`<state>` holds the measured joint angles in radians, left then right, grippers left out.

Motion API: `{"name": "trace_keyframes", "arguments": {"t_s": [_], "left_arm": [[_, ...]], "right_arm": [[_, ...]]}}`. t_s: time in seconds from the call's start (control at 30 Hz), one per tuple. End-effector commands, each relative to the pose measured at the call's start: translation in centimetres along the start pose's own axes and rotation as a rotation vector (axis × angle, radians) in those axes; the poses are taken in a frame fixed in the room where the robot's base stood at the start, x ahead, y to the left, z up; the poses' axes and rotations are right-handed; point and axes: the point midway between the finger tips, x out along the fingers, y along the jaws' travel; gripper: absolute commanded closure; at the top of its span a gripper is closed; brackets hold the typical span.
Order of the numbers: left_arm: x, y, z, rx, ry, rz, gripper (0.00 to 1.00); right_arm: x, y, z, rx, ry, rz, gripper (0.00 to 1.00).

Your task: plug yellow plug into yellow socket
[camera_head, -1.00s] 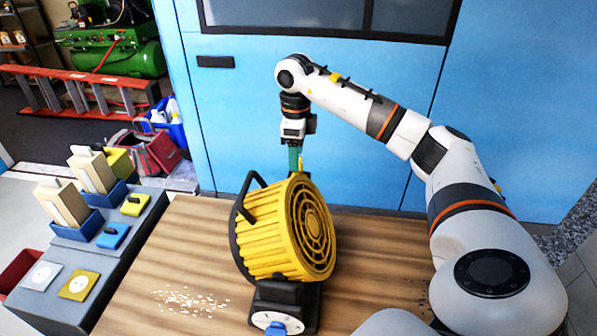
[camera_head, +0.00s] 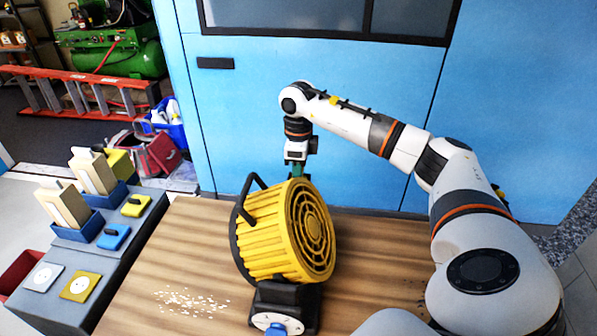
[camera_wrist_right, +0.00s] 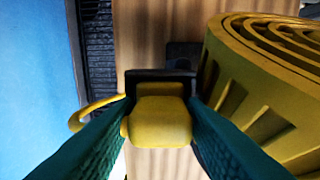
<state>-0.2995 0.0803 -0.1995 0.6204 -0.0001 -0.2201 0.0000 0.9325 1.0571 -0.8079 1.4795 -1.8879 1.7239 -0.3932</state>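My right gripper (camera_wrist_right: 160,108) has its green fingers pressed on both sides of the yellow plug (camera_wrist_right: 160,122) in the wrist view. A yellow cord (camera_wrist_right: 80,118) loops out to its left. The plug is in front of or against a black block (camera_wrist_right: 160,75); I cannot tell whether it touches or enters it. In the head view the green fingers (camera_head: 298,170) go down behind the yellow blower (camera_head: 285,230), which hides their tips and the plug. A yellow plate with a round socket face (camera_head: 79,286) lies on the grey bench at left. My left gripper is out of view.
The blower stands close beside my right gripper, on a black base (camera_head: 285,300) with a white and blue fitting. The wooden table (camera_head: 375,260) is bare to its right. The grey bench (camera_head: 120,265) holds a white plate (camera_head: 41,277) and small blue and yellow boxes.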

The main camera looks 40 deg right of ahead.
Motion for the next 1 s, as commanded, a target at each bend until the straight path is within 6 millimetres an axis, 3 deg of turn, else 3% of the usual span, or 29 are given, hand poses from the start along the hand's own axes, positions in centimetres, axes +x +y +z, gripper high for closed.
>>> {"name": "trace_keyframes", "arguments": {"t_s": [0.03,0.13,0.47,0.8,1.0], "left_arm": [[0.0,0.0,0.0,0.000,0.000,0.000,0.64],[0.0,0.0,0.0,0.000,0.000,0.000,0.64],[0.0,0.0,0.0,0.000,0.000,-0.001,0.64],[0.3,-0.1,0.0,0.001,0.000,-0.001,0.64],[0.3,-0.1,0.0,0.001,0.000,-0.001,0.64]], "right_arm": [[0.0,0.0,0.0,0.000,0.000,0.000,0.71],[0.0,0.0,0.0,0.000,0.000,0.000,0.88],[-0.7,0.0,-0.1,0.000,0.002,0.002,0.88],[-7.1,0.1,-0.1,0.000,0.005,0.003,0.88],[-9.6,0.0,-0.1,0.000,0.003,0.001,0.88]]}}
